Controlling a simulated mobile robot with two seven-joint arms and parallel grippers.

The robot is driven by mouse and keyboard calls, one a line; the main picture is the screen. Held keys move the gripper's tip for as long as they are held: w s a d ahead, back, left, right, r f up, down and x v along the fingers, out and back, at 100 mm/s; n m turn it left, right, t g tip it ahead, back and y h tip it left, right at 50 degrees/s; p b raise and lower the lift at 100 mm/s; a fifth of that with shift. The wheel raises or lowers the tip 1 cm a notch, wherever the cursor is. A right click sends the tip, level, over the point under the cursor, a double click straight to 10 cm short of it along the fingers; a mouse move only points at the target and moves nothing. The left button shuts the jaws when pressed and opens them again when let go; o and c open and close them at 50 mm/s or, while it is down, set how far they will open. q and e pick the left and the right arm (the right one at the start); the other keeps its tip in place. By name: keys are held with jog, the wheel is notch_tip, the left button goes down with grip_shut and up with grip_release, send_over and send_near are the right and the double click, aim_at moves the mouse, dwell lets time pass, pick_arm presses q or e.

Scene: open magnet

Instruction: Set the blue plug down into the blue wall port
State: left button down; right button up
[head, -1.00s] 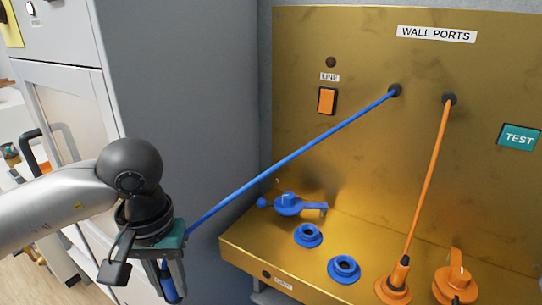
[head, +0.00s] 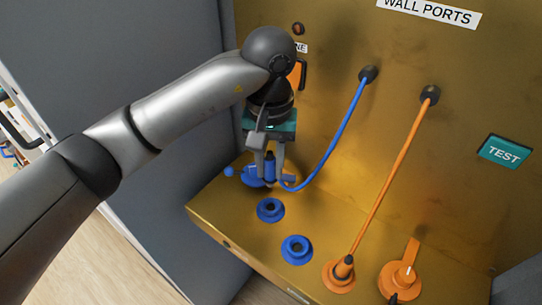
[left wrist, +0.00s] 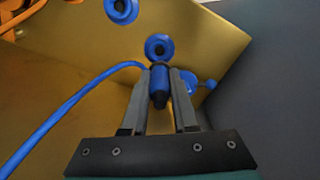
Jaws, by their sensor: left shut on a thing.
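My left gripper (head: 271,177) is shut on the blue plug (head: 269,164), which hangs about upright over the back left of the brass ledge. The plug also shows between the fingers in the left wrist view (left wrist: 159,86). Its blue cable runs in a slack curve to a hole in the upright panel. Two blue ring ports stand on the ledge, a rear one (head: 270,210) and a front one (head: 297,249), both empty. In the left wrist view the nearer port (left wrist: 159,47) lies just beyond the plug's end. The plug appears apart from both. My right gripper is not seen.
A blue lever (head: 251,174) sits behind the plug, partly hidden by my gripper. An orange plug (head: 344,267) stands in an orange port, its cable rising to the panel. An orange lever (head: 404,276) is to its right. A grey cabinet side borders the left.

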aim_at(271, 182)
pick_arm(q)
jog(key=shift+d+f+b, duration=0.1)
jog(key=shift+f+b, duration=0.6)
jog(key=shift+f, duration=1.5)
jog(key=shift+f+b, duration=0.3)
jog(key=shift+f, duration=0.05)
jog(key=shift+f+b, duration=0.7)
jog(key=shift+b, duration=0.1)
jog(key=shift+b, duration=0.75)
jog(key=shift+f+b, duration=0.75)
jog(key=shift+b, duration=0.25)
jog(key=shift+f+b, duration=0.65)
jog(key=shift+b, duration=0.55)
jog(key=c, duration=0.6)
grip_release()
